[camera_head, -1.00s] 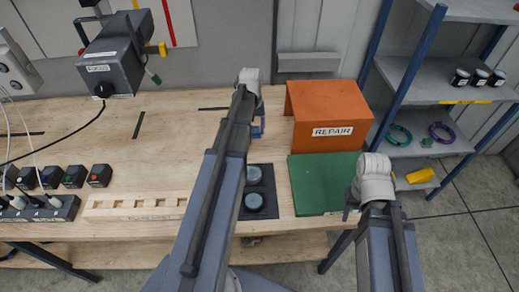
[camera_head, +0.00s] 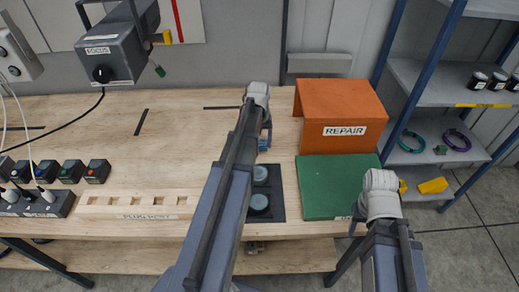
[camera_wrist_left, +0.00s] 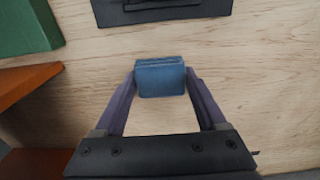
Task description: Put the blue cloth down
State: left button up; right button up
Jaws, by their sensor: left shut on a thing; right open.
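The blue cloth (camera_wrist_left: 160,80) is a small folded block between the fingertips of my left gripper in the left wrist view. A bit of it (camera_head: 263,144) shows past my left wrist in the head view. My left gripper (camera_head: 265,132) is shut on the cloth, over the bare wood between the black pad and the orange box. I cannot tell whether the cloth touches the table. My right gripper (camera_head: 356,222) is open near the front edge of the green mat, mostly hidden by its own wrist.
The orange REPAIR box (camera_head: 342,111) stands behind the green mat (camera_head: 338,183). A black pad (camera_head: 277,201) with two round grey pieces lies left of the mat. The PLUG POST wooden strip (camera_head: 138,205) is at front left. The wooden table (camera_head: 170,130) is clear mid-left.

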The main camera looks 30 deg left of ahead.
aim_at(259, 142)
pick_arm(q)
jog(key=shift+f+b, duration=0.6)
jog(key=shift+f, duration=0.5)
pick_arm(e)
jog(key=shift+f, duration=1.1)
pick_arm(q)
jog(key=shift+f, duration=0.1)
pick_arm(e)
jog(key=shift+f, duration=0.1)
pick_arm(q)
jog(key=shift+f+b, duration=0.15)
jog(key=shift+b, duration=0.15)
jog(key=o, duration=1.1)
jog(key=shift+o, duration=0.2)
pick_arm(e)
jog(key=shift+f, duration=0.1)
pick_arm(q)
jog(key=shift+r, duration=0.2)
notch_tip(259, 142, up, 12)
jog(key=p, duration=1.2)
jog(key=shift+p, duration=0.3)
pick_arm(e)
notch_tip(259, 142, up, 12)
jog(key=shift+r, duration=0.2)
